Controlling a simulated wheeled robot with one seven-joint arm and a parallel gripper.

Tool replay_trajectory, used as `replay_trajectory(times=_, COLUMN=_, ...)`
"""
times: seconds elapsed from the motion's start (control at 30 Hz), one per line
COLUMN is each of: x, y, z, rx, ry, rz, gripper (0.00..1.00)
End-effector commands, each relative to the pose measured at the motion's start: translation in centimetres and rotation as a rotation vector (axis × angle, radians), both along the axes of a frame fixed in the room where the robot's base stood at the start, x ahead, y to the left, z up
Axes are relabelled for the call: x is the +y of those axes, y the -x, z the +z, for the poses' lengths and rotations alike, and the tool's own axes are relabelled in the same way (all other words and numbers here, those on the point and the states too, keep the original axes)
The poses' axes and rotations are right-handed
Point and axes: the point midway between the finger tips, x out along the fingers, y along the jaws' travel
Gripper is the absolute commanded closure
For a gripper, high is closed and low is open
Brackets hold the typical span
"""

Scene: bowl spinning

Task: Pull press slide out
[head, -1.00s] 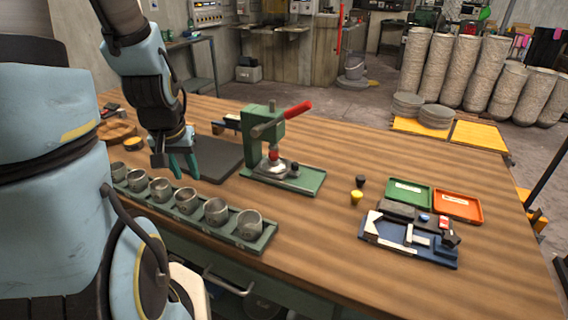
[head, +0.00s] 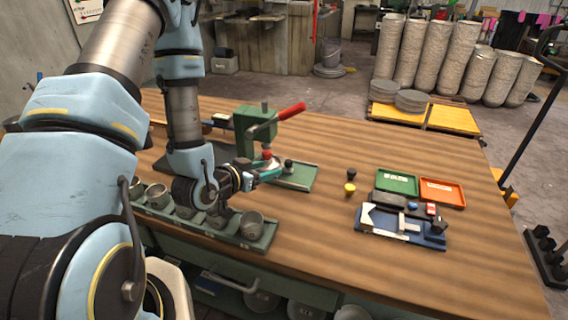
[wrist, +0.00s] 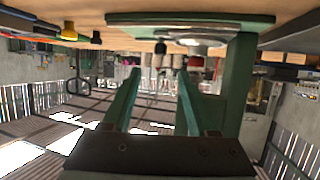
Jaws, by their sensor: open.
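The green press (head: 246,130) stands on the table with its red lever (head: 290,113) pointing up and right. Its green base plate (head: 300,179) carries a small dark knob (head: 289,165), which I take to be on the slide. My gripper (head: 268,169) is open beside the press, its teal fingers pointing right toward the knob. In the wrist view, which is upside down, the open fingers (wrist: 158,72) frame the dark knob (wrist: 160,47), with no clear contact. The press post (wrist: 236,80) stands right of the fingers. My arm hides part of the press base.
A green rack (head: 205,231) of metal cups lies just in front of my gripper, partly hidden by my arm. A black and a yellow piece (head: 350,189), green and orange trays (head: 440,191) and a blue fixture (head: 430,240) lie to the right. Table between is clear.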

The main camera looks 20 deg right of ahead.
Motion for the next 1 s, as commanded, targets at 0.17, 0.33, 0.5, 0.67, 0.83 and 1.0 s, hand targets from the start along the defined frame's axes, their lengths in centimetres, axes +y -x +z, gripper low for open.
replay_trajectory(times=0.17, x=-0.6, y=-0.5, z=-0.9, rx=-0.003, ry=0.0, rz=-0.001, gripper=0.41)
replay_trajectory(times=0.33, x=-1.3, y=-0.9, z=-1.3, rx=-0.004, ry=0.0, rz=0.0, gripper=0.41)
replay_trajectory(times=0.5, x=-1.9, y=-1.2, z=-1.6, rx=-0.003, ry=0.0, rz=0.001, gripper=0.41)
replay_trajectory(times=0.67, x=-2.5, y=-1.7, z=-1.9, rx=-0.003, ry=0.002, rz=-0.001, gripper=0.41)
replay_trajectory(times=0.83, x=-3.1, y=-2.1, z=-2.2, rx=-0.003, ry=0.002, rz=-0.003, gripper=0.41)
replay_trajectory(times=1.0, x=-3.6, y=-2.3, z=-2.3, rx=-0.002, ry=0.001, rz=-0.001, gripper=0.41)
